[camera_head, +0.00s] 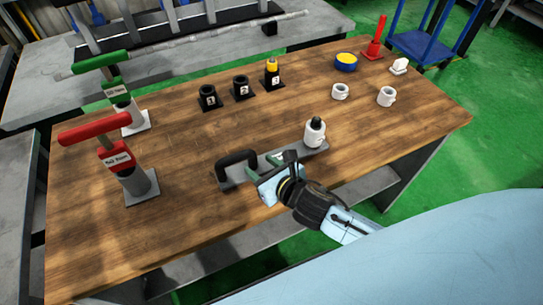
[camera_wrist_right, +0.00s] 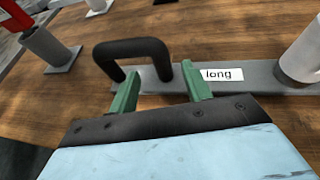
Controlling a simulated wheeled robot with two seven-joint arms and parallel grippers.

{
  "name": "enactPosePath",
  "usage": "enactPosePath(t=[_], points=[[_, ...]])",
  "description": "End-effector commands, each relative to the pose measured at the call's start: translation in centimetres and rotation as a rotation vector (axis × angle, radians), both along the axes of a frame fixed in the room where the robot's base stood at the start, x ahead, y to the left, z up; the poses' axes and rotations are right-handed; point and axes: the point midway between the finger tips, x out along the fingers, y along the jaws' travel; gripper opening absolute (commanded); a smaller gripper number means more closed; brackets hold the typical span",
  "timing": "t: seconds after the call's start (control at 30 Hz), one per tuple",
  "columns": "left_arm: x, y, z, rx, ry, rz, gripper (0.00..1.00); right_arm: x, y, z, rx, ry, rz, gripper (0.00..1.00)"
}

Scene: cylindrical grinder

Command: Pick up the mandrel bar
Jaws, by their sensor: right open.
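The mandrel bar appears to be the flat grey bar (camera_head: 236,181) with a black arched handle (camera_head: 236,160) at its left end. A white cylinder with a dark top (camera_head: 315,131) stands at its right end. The bar lies near the table's front edge. In the right wrist view, the bar (camera_wrist_right: 258,75) carries a white label reading "long" (camera_wrist_right: 222,74). My right gripper (camera_head: 263,161) is open at the bar's near side, its green fingers (camera_wrist_right: 158,80) pointing at it. The handle's right leg appears between the fingers, not gripped. Contact cannot be told. My left gripper is not in view.
The wooden table (camera_head: 200,140) also holds a red-handled stand (camera_head: 135,182), a green-handled stand (camera_head: 125,105), several numbered black holders (camera_head: 241,88), white rings (camera_head: 386,97) and a blue-yellow cup (camera_head: 346,62). Bare wood lies beyond the bar.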

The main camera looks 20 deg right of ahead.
Motion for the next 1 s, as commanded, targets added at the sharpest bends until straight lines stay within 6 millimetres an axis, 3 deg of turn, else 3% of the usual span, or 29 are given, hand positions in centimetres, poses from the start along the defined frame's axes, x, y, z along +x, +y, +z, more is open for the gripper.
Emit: enactPosePath(t=[0.43,0.77,1.0], points=[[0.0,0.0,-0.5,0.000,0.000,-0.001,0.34,4.6,0.8,-1.9,0.002,0.001,-0.002,0.49],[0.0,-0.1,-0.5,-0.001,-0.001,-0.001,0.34,5.1,0.9,-2.1,0.002,0.002,-0.001,0.49],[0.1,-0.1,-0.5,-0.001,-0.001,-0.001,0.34,5.1,0.9,-2.1,0.002,0.001,-0.001,0.17]])
